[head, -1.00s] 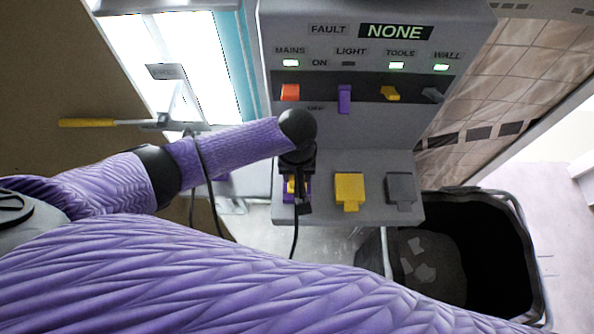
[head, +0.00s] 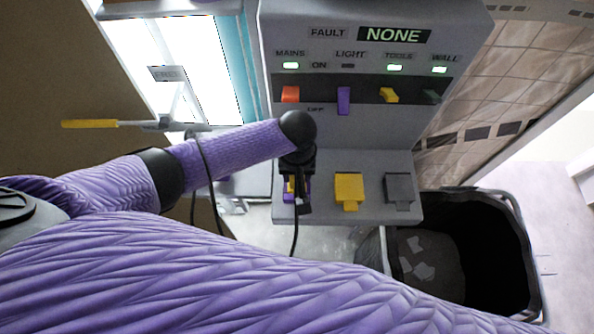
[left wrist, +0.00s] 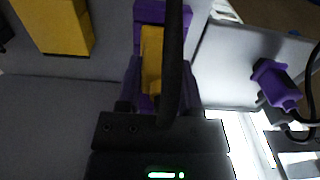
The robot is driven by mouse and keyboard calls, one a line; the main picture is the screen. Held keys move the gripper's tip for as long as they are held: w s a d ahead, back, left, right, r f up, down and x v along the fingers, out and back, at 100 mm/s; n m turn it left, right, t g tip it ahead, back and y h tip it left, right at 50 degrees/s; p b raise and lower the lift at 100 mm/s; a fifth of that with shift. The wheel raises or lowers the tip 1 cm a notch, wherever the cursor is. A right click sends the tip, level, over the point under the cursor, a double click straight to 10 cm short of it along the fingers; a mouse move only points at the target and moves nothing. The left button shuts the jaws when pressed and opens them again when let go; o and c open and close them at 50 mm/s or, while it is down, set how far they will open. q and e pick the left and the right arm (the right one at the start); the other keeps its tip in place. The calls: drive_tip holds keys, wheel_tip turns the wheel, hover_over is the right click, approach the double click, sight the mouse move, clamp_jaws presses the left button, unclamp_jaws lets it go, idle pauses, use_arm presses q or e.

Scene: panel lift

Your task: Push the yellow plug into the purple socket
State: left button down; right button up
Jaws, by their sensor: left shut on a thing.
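The yellow plug (left wrist: 152,55) sits between the fingers of my left gripper (left wrist: 150,85) in the left wrist view, with a black cable passing in front. The purple socket (left wrist: 160,14) is directly beyond it, and purple also shows on both sides of the plug. The cable hides part of the contact, so I cannot tell how deep the plug sits. In the head view my left gripper (head: 297,192) is over the purple socket (head: 289,212) at the panel shelf's left end and mostly covers the plug. My right gripper is not in view.
A yellow socket (head: 349,189) and a grey socket (head: 398,188) are right of the gripper. Switches, including an orange one (head: 290,94), line the panel above. A purple plug (left wrist: 275,85) is at the side. A black bin (head: 490,270) stands at lower right.

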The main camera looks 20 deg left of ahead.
use_arm(q)
drive_tip(key=shift+f, duration=0.25)
idle(0.4)
drive_tip(key=shift+f, duration=0.25)
drive_tip(key=shift+c, duration=0.8)
unclamp_jaws()
wheel_tip(320, 180, up, 9)
drive_tip(key=p, duration=0.2)
drive_tip(key=shift+r+p, duration=0.1)
drive_tip(key=shift+p, duration=0.25)
drive_tip(key=shift+r, duration=0.4)
drive_tip(key=shift+s, duration=0.1)
